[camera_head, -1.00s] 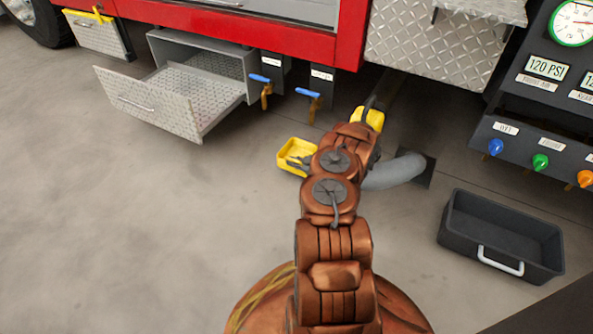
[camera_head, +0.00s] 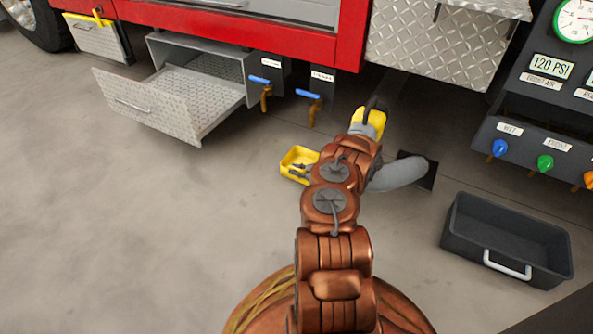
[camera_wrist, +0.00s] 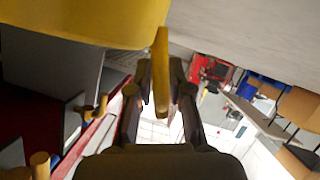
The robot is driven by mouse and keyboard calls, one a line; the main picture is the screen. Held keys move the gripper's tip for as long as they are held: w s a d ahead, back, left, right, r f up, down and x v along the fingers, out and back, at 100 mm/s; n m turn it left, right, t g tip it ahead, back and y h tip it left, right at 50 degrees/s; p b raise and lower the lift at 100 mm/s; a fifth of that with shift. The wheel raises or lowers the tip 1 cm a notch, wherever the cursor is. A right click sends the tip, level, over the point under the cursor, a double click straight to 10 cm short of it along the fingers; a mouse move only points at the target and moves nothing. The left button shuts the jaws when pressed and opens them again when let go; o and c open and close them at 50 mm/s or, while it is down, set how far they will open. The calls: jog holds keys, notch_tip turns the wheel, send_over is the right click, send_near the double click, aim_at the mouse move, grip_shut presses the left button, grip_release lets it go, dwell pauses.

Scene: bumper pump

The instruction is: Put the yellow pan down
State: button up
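The yellow pan (camera_head: 299,158) is a shallow open tray left of my arm's end in the head view. Its large yellow side (camera_wrist: 80,22) fills the top left of the wrist view, with a narrow yellow handle (camera_wrist: 161,75) reaching toward the camera. My gripper (camera_wrist: 160,72) has one finger on each side of this handle and looks shut on it. In the head view, my gripper (camera_head: 303,171) shows only as small dark parts at the pan's near right. Whether the pan touches the floor cannot be told.
An open metal drawer (camera_head: 165,103) juts out at left. Blue-handled taps (camera_head: 308,94) hang under the red truck. Another yellow object (camera_head: 374,119) and a grey hose (camera_head: 400,174) lie past my arm. A black bin (camera_head: 480,264) stands right. The left floor is clear.

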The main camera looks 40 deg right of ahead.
jog(key=shift+o, duration=1.2)
jog(key=shift+s+r, duration=0.1)
jog(key=p+v, duration=0.5)
jog(key=v, duration=0.6)
jog(key=shift+s+p, duration=0.4)
jog(key=shift+d, duration=0.1)
